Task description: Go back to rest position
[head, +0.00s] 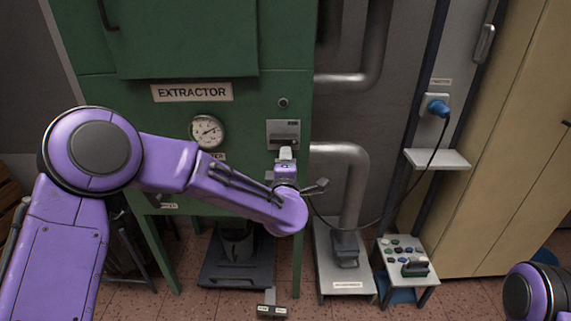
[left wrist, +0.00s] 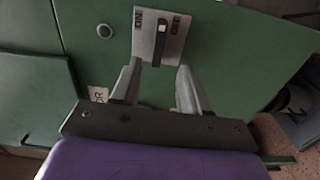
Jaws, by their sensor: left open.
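My left arm reaches in from the left in the head view, in front of the green extractor cabinet (head: 160,55). My left gripper (head: 286,152) is just below and in front of a grey switch plate (head: 283,128) on the cabinet's front. In the left wrist view the left gripper (left wrist: 160,75) is open, with two separate fingers. The switch plate (left wrist: 174,36), with a dark lever, lies just beyond the fingertips. Nothing shows between the fingers. Of my right arm only a purple and black part shows at the lower right of the head view; its gripper is out of view.
A round gauge (head: 206,131) sits left of the switch plate. Grey pipes (head: 352,190) stand right of the cabinet. A small shelf (head: 437,159) and a blue plug (head: 438,108) are farther right. A low button panel (head: 407,250) stands near the floor. A beige cupboard (head: 500,150) is at right.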

